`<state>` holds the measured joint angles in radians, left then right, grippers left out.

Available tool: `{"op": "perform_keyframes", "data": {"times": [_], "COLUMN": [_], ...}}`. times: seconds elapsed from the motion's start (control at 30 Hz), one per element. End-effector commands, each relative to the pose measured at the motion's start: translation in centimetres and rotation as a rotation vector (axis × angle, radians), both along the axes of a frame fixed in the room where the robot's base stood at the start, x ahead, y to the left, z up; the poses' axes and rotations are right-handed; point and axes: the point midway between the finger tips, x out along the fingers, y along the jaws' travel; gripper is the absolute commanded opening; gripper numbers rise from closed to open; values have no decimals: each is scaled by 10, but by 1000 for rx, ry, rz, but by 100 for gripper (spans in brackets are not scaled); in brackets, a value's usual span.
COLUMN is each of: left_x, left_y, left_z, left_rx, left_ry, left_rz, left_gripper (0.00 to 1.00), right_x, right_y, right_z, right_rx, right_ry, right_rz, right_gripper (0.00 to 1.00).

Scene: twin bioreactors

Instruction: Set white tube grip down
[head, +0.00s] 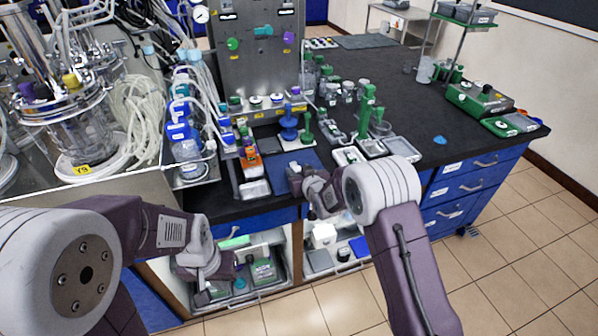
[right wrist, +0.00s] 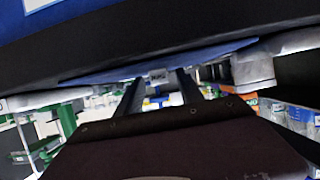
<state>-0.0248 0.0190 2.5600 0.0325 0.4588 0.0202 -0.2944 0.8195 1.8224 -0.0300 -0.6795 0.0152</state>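I cannot pick out the white tube grip with certainty. My right gripper (head: 297,180) is low over the front part of the blue mat (head: 274,179) at the bench's front edge. In the right wrist view the two fingers of the right gripper (right wrist: 161,82) stand apart. A small pale grey marked piece (right wrist: 158,75) shows between their tips; whether they touch it is unclear. My left gripper (head: 208,285) hangs low in front of the open cabinet. Its fingers are too hidden to judge.
A steel panel unit (head: 258,62) stands behind the mat. Blue-capped bottles (head: 182,125) are left of it, green racks and white trays (head: 374,147) right. A grey bin (head: 262,270) with green-labelled items sits in the cabinet below. The black bench top (head: 430,115) is mostly clear at right.

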Motion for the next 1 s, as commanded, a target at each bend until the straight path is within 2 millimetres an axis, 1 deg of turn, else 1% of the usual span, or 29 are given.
{"op": "perform_keyframes", "data": {"times": [0.13,0.2,0.23,0.37,0.6,0.7,0.83,1.0], "left_x": [0,0,0,0,0,0,0,0], "left_y": [0,0,0,0,0,0,0,0], "left_z": [2,7,4,4,4,4,4,4], "left_rx": [0,0,0,0,0,0,0,0], "left_ry": [0,0,0,0,0,0,0,0], "left_rz": [0,0,0,0,0,0,0,0], "left_gripper": [0,0,0,0,0,0,0,0], "right_x": [0,0,-3,-23,-77,-93,-103,-106], "right_y": [0,0,-1,-8,-25,-30,-34,-35], "right_z": [2,8,6,15,38,45,49,49], "right_rx": [0,0,0,0,1,0,0,0], "right_ry": [0,-1,0,0,-2,-1,-1,0], "right_rz": [0,0,0,0,0,0,0,0], "right_gripper": [44,44,44,44,44,44,44,44]}}
